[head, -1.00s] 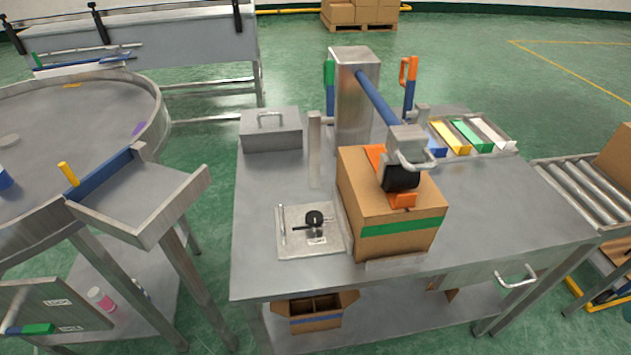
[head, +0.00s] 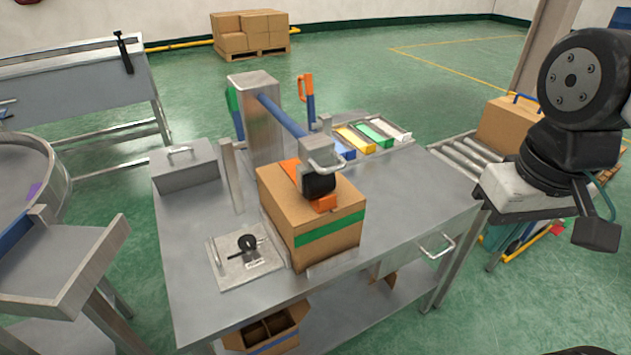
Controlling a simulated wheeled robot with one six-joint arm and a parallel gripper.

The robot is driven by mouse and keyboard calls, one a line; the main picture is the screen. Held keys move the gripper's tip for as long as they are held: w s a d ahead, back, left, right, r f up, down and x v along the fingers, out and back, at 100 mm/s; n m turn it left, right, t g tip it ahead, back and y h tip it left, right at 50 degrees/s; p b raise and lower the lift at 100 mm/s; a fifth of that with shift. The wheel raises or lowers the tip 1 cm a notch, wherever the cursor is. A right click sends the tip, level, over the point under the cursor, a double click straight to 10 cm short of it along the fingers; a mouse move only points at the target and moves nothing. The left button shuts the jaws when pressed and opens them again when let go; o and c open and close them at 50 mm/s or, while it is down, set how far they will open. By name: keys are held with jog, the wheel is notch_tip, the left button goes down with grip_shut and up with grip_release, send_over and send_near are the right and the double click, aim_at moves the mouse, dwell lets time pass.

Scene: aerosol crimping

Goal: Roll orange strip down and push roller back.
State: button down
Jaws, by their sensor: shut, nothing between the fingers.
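A cardboard box (head: 280,200) with a green band stands on the steel table. An orange strip (head: 291,171) lies on its top, and its end (head: 325,203) shows at the front top edge. A black roller (head: 319,184) in a grey head with a pale handle (head: 328,163) sits over the strip, on a blue arm (head: 282,117) from a steel post (head: 256,115). The roller hides the strip's middle. My gripper (head: 530,190) is at the right, high up, well apart from the roller. It is shut and empty; its fingers are hard to make out.
A plate with a black knob (head: 222,276) lies left of the box. A lidded steel case (head: 184,168) and a thin upright (head: 231,175) stand behind. Several coloured bars lie in a tray (head: 410,142). A roller conveyor (head: 460,150) is at right. The right tabletop is clear.

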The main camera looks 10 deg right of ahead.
jog(key=w+a+n+t+y, duration=0.1)
jog(key=w+a+n+y, duration=0.25)
jog(key=w+n, duration=0.7)
jog(key=w+a+n+t+y, duration=0.1)
jog(key=w+a+n+y, duration=0.25)
jog(key=w+n, duration=0.7)
jog(key=shift+h, duration=0.3)
jog(key=x, duration=0.3)
jog(key=w+r+x, duration=0.1)
jog(key=x, duration=0.3)
jog(key=a+x, duration=0.1)
jog(key=x, duration=0.2)
jog(key=shift+w+a+f, duration=0.1)
jog(key=shift+w+a, duration=0.15)
jog(key=shift+w, duration=0.2)
jog(key=shift+w+a, duration=0.3)
jog(key=shift+w, duration=0.4)
